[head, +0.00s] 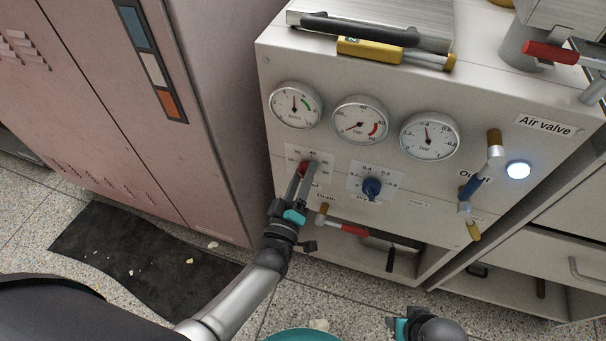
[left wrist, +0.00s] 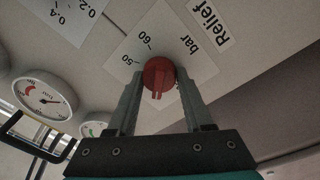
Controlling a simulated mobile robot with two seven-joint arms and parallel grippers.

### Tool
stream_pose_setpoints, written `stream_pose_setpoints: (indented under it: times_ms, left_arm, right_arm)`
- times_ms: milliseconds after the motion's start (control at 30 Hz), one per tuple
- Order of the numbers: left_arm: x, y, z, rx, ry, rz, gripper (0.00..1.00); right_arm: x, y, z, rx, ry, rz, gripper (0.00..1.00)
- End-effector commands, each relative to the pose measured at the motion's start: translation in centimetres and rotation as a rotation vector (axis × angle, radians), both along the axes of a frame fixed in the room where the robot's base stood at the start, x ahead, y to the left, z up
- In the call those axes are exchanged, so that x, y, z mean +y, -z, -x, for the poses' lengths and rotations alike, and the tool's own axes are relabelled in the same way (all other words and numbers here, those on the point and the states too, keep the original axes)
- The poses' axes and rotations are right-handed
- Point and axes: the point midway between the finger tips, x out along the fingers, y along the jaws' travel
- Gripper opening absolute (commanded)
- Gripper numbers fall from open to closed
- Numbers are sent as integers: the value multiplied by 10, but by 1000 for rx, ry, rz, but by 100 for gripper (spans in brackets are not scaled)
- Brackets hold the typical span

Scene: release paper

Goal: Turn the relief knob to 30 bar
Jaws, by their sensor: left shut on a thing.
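The red relief knob (head: 304,167) sits on the lower left of the pale panel, on a white scale plate. It also shows in the left wrist view (left wrist: 158,74), beside the printed "Relief" and "bar". The marks 50 and 60 are readable there; other marks are hidden by the knob and fingers. I cannot tell which value the knob points to. My left gripper (head: 299,185) is shut on the knob, one finger on each side (left wrist: 158,100). My right gripper (head: 396,326) is at the bottom edge of the head view, apart from the panel; its fingers are unclear.
Three round gauges (head: 361,119) line the panel above. A blue knob (head: 372,187) is right of the red one. A red-handled drain valve (head: 346,229) sits just below. A blue-handled valve (head: 473,187) and lit button (head: 518,170) are at right. Pink lockers (head: 110,110) stand left.

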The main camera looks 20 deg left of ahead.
Motion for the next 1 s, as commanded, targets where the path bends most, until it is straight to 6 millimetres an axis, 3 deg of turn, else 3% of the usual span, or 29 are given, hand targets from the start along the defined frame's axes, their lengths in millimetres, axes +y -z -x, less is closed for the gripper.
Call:
stream_pose_setpoints:
  times_ms: [567,600,833,1000]
  left_arm:
    - [0,1,1,4,1,31,0]
    - [0,1,1,4,1,31,54]
    - [0,1,0,3,1,31,80]
    - [0,0,0,2,0,31,81]
  right_arm:
    - [-1,2,5,13,1,2,50]
    - [-1,2,5,12,1,2,50]
    - [-1,2,5,10,1,2,50]
    - [-1,2,4,8,1,1,50]
